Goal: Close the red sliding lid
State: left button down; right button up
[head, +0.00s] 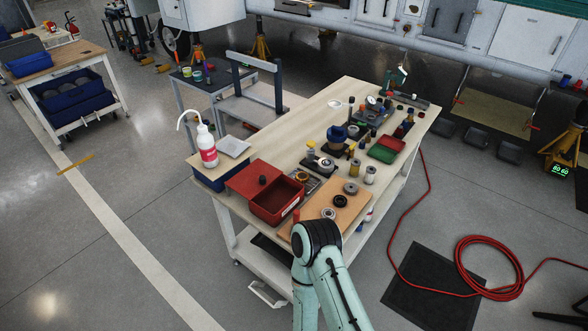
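The red sliding lid (248,177), with a dark knob, lies slid back toward the far left of the red box (285,211). The box stands near the front left of the wooden-topped workbench (310,112). Its near part is uncovered, and its dark red inside shows. A pale green arm of mine comes up from the bottom edge, its dark joint just in front of the bench, to the right of the box. Neither of my grippers shows in the head view.
A white bottle with a red label (207,146) stands left of the lid. A wooden board (320,207) with several round parts lies right of the box. Small parts and green and red trays (381,153) crowd the bench. A red hose (490,268) lies on the floor at right.

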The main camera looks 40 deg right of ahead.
aim_at(249, 181)
jog(key=i+z, duration=0.1)
jog(key=z, duration=0.3)
jog(key=i+j+z, duration=0.1)
jog(key=z, duration=0.25)
jog(key=i+j+z, duration=0.1)
jog(key=j+z, duration=0.15)
jog(key=z, duration=0.15)
jog(key=i+j+z, duration=0.1)
jog(key=z, duration=0.25)
